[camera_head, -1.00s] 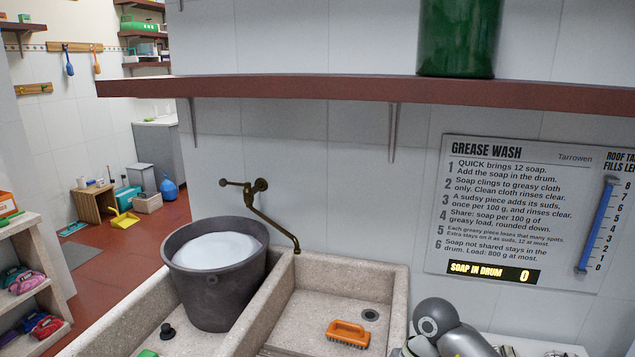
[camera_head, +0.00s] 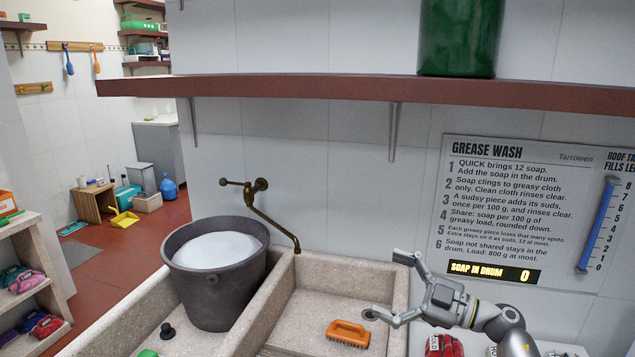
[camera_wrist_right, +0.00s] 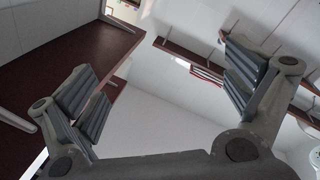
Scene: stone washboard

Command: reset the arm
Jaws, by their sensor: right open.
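My right gripper (camera_head: 388,288) is raised over the right end of the stone sink, in front of the white tiled wall. Its two fingers are spread wide and point left, with nothing between them. In the right wrist view the open fingers (camera_wrist_right: 165,95) show empty, with shelves and white wall beyond them. My left gripper does not show.
A grey bucket (camera_head: 212,290) of white contents stands in the left basin (camera_head: 120,330). An orange brush (camera_head: 348,333) lies in the right basin (camera_head: 305,310). A brass tap (camera_head: 270,215) and a red-brown shelf (camera_head: 300,89) with a green container (camera_head: 458,40) are above.

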